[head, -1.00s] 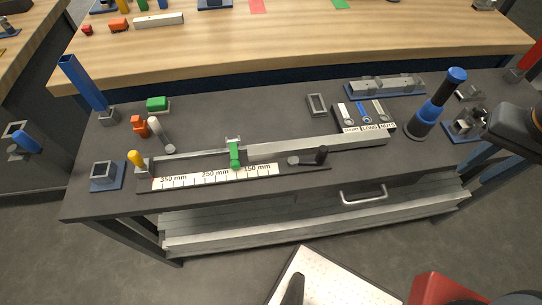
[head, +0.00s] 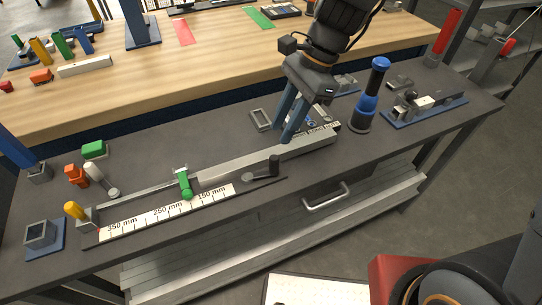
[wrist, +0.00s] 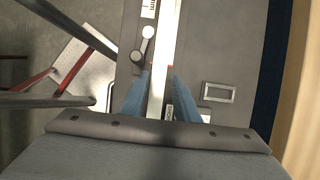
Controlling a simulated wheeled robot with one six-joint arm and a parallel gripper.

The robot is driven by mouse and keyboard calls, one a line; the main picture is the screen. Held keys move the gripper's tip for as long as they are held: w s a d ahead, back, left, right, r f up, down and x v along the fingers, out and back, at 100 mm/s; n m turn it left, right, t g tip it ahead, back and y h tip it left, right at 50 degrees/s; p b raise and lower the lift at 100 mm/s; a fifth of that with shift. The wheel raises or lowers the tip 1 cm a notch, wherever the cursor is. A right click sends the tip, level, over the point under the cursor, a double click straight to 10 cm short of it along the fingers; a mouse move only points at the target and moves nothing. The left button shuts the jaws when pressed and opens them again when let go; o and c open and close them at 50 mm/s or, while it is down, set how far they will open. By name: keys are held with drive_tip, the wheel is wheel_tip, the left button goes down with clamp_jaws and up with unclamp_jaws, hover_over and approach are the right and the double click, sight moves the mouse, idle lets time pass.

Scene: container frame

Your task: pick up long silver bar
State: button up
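The long silver bar (head: 233,172) lies in the measuring fixture on the dark workbench, running from the green clamp (head: 184,183) to the right past the dark lever (head: 273,165). In the wrist view the bar (wrist: 165,40) runs lengthwise between my two blue fingers. My gripper (head: 292,137) is down at the right part of the bar. It is open, with one finger on each side of the bar (wrist: 161,76). Whether the fingers touch the bar is not clear. My fingers partly hide the labelled holder behind the bar.
A grey rectangular frame (head: 260,119) lies behind the bar. A blue-and-black cylinder (head: 369,98) stands to the right. The ruler strip (head: 165,213) lies in front of the bar's left part. A blue-based fixture (head: 425,107) is farther right.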

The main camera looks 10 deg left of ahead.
sight(271, 152)
drive_tip(key=p+x, duration=0.1)
drive_tip(key=x, duration=0.5)
drive_tip(key=shift+s+f, duration=0.1)
drive_tip(key=shift+f, duration=0.25)
clamp_jaws()
